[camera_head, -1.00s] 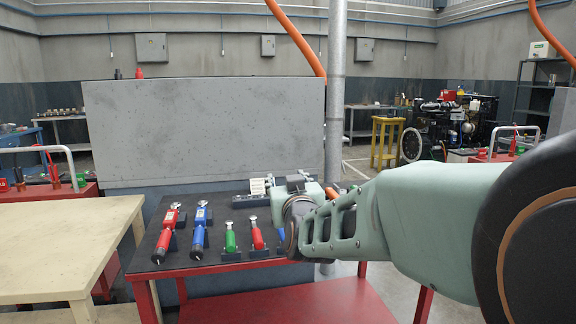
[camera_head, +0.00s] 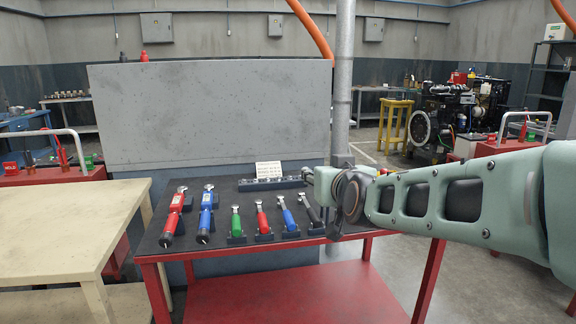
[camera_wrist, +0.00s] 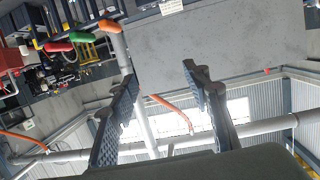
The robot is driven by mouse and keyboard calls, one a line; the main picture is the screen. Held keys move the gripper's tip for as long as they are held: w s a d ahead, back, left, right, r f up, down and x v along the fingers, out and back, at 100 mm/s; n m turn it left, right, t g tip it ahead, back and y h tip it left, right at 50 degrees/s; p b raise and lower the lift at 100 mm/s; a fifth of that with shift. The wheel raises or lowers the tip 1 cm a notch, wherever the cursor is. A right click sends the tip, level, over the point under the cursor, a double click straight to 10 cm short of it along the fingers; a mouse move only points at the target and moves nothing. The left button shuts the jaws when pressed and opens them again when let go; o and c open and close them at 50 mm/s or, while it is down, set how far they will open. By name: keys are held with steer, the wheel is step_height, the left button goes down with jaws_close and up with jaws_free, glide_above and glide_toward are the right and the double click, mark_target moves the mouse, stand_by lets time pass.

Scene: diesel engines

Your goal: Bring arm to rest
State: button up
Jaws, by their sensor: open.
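My arm reaches in from the right in the head view. My gripper (camera_head: 318,180) is near the right back of the red tool table (camera_head: 225,247), beside the grey pipe, and partly hidden by my wrist. In the wrist view, the two fingers of my gripper (camera_wrist: 160,76) are spread apart with nothing between them. On the table's dark top stand a long red tool (camera_head: 172,220), a long blue tool (camera_head: 206,216), and smaller green (camera_head: 236,222), red (camera_head: 262,220), blue (camera_head: 287,216) and black (camera_head: 310,212) handled tools in holders.
A grey panel (camera_head: 210,115) stands behind the table. A vertical pipe (camera_head: 342,90) rises close to my gripper. A small white sign (camera_head: 269,170) stands at the table's back. A beige bench (camera_head: 65,225) is at left. An engine (camera_head: 450,115) stands at the back right.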

steer(key=s+d+f+g+h, duration=0.1)
steer(key=s+d+f+g, duration=0.3)
steer(key=s, duration=0.7)
steer(key=s+f+m+g, duration=0.1)
steer(key=s+f+g, duration=0.1)
steer(key=s+f, duration=0.6)
steer(key=s+d+f+g+h, duration=0.1)
steer(key=s+f+g, duration=0.15)
steer(key=s, duration=1.05)
step_height(320, 180, up, 20)
steer(key=w+p, duration=0.1)
steer(key=p, duration=1.9)
steer(key=shift+f+g, duration=0.25)
steer(key=shift+g, duration=0.2)
steer(key=shift+d, duration=0.1)
